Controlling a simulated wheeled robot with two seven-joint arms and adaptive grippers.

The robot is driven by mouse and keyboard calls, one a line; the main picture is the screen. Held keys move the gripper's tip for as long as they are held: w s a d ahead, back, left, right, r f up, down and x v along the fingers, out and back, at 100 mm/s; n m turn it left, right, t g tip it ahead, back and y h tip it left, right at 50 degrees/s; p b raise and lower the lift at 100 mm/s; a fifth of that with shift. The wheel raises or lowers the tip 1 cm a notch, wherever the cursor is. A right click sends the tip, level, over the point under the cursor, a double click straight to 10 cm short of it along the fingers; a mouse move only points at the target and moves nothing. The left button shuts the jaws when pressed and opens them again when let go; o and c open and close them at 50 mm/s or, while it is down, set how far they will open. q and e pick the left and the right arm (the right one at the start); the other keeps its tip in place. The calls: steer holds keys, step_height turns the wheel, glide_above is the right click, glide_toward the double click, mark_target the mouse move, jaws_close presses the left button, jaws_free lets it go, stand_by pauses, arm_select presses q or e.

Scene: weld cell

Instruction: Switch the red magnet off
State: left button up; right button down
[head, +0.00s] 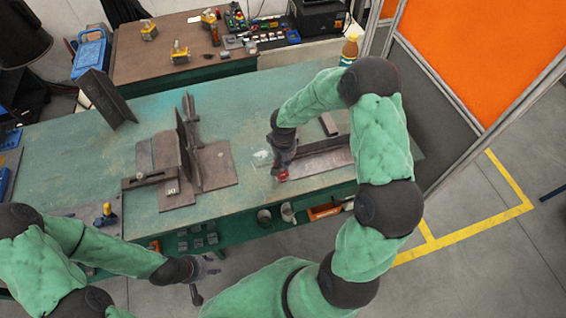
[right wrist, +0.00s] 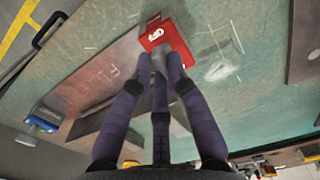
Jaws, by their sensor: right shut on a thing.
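The red magnet (right wrist: 176,36) sits on a dark steel piece on the green table, with white lettering that seems to read OFF, upside down. In the head view, only a little of the red magnet (head: 282,176) shows below my right gripper (head: 281,163). In the right wrist view, the fingers of my right gripper (right wrist: 162,58) come together on a grey part at the magnet's edge, and they hide most of that part. My left gripper (head: 205,277) is empty, its fingers spread, in front of the table's near edge.
A welded-looking steel assembly (head: 215,163) stands mid-table, left of my right gripper. An angled steel piece (head: 104,98) stands at the back left. A blue-and-yellow tool (head: 106,214) is near the front left. A bottle (head: 349,50) and an orange screen (head: 490,50) are behind at the right.

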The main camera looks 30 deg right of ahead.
steer(key=m+b, duration=0.3)
steer(key=b, duration=0.1)
steer(key=shift+a+f+m, duration=0.1)
steer(key=shift+f+m, duration=0.05)
steer(key=shift+m, duration=0.15)
steer(key=m+b, duration=0.3)
steer(key=m, duration=0.1)
steer(key=shift+a, duration=0.15)
steer(key=m+b, duration=0.2)
steer(key=m, duration=0.3)
steer(key=shift+a+b, duration=0.1)
steer(key=shift+b, duration=0.3)
steer(key=m, duration=0.2)
steer(key=m+b, duration=0.1)
steer(key=m, duration=0.2)
steer(key=shift+w+r+b, duration=0.2)
steer(key=shift+b, duration=0.1)
steer(key=c, duration=1.2)
jaws_free()
steer(key=shift+r, duration=0.1)
